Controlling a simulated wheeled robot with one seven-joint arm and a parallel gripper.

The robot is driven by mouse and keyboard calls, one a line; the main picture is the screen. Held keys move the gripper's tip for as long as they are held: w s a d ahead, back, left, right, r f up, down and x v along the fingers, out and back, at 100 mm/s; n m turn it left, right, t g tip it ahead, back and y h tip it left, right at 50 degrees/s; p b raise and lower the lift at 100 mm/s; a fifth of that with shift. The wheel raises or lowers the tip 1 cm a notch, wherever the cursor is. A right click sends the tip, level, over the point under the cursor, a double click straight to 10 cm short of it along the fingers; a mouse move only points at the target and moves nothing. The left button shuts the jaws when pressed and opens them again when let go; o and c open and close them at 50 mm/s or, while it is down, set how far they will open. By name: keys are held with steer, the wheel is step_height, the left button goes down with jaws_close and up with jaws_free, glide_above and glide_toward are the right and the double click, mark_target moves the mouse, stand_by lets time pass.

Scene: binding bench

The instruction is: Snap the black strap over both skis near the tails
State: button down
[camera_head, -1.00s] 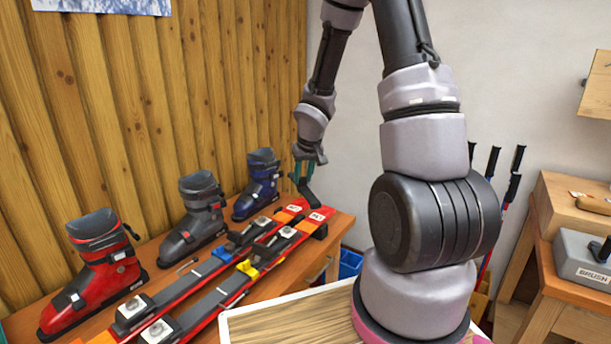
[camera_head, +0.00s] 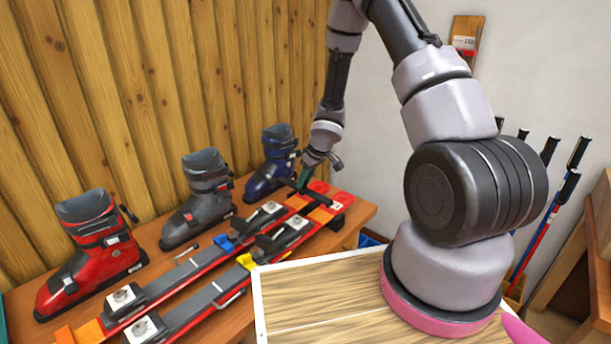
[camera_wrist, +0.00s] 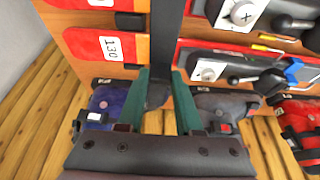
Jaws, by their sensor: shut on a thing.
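Two red and orange skis lie side by side along the bench, the near one (camera_head: 222,297) and the far one (camera_head: 178,287), with orange ends at right. My gripper (camera_head: 304,180) is above the far ski close to those ends. It is shut on the black strap (camera_head: 316,197), which reaches across the skis towards the near one. In the wrist view my green-fingered gripper (camera_wrist: 160,100) holds the strap (camera_wrist: 167,40) at one end. The strap runs over both skis between the number labels and the bindings. I cannot tell whether it touches them.
Red (camera_head: 92,255), grey (camera_head: 200,200) and blue (camera_head: 272,160) boots stand behind the skis on the bench (camera_head: 355,220), against the wooden wall. A framed wooden board (camera_head: 330,300) is in front. Ski poles (camera_head: 560,190) stand at right.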

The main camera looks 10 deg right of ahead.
mark_target(306, 190)
steer(key=shift+f, duration=2.35)
steer(key=shift+f, duration=2)
jaws_free()
steer(key=shift+r, duration=0.15)
steer(key=shift+s+r, duration=0.1)
steer(key=shift+r, duration=4.8)
